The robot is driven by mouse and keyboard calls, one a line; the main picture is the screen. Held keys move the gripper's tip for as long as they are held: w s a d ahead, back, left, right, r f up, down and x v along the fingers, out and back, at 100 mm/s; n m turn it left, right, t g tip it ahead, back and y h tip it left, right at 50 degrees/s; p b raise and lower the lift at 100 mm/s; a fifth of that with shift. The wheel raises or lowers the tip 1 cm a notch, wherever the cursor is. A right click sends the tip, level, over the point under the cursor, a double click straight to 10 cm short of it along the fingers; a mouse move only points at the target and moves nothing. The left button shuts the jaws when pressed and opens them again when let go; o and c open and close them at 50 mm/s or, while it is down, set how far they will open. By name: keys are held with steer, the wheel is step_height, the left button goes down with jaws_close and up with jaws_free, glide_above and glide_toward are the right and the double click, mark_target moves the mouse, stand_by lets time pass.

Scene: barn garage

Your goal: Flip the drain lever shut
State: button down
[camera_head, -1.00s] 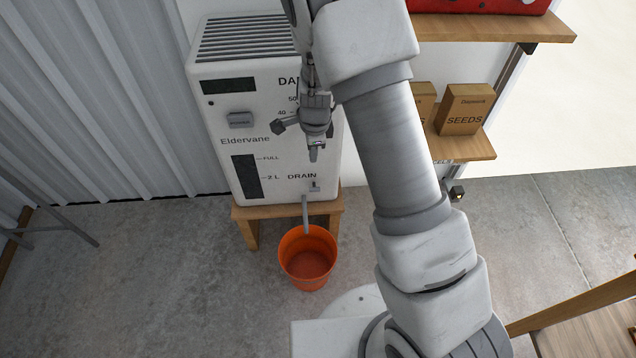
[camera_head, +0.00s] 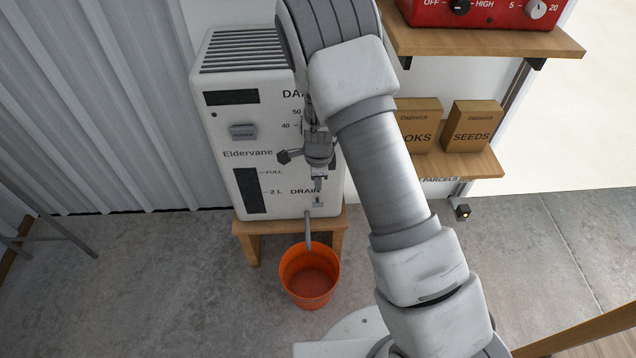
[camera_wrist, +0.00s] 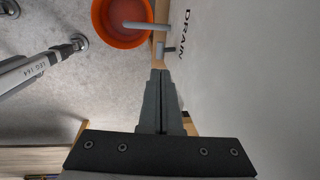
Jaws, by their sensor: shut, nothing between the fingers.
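A white dehumidifier-like machine (camera_head: 226,118) stands on a small wooden stool (camera_head: 246,236) and carries the word DRAIN low on its front. The small grey drain lever (camera_head: 318,201) sits beside that word, and it also shows in the wrist view (camera_wrist: 167,50). A grey drain spout (camera_head: 307,230) points down below it, over an orange bucket (camera_head: 309,277). My gripper (camera_head: 318,186) is shut and empty, just above the lever in the head view. In the wrist view my shut fingers (camera_wrist: 160,74) end close to the lever; I cannot tell whether they touch it.
A wooden shelf (camera_head: 470,165) to the right holds two cardboard boxes, one marked SEEDS (camera_head: 474,127). A red device (camera_head: 480,12) sits on the shelf above. A grey metal stand (camera_head: 45,215) is at the left. The concrete floor around the bucket is clear.

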mark_target(318, 204)
steer(key=f+b, duration=0.1)
steer(key=f, duration=0.2)
steer(key=w+f+b, duration=0.1)
steer(key=f, duration=0.2)
steer(key=f+b, duration=0.1)
steer(key=f, duration=0.3)
steer(key=shift+w+f+b, duration=0.1)
steer(key=shift+w+b, duration=0.2)
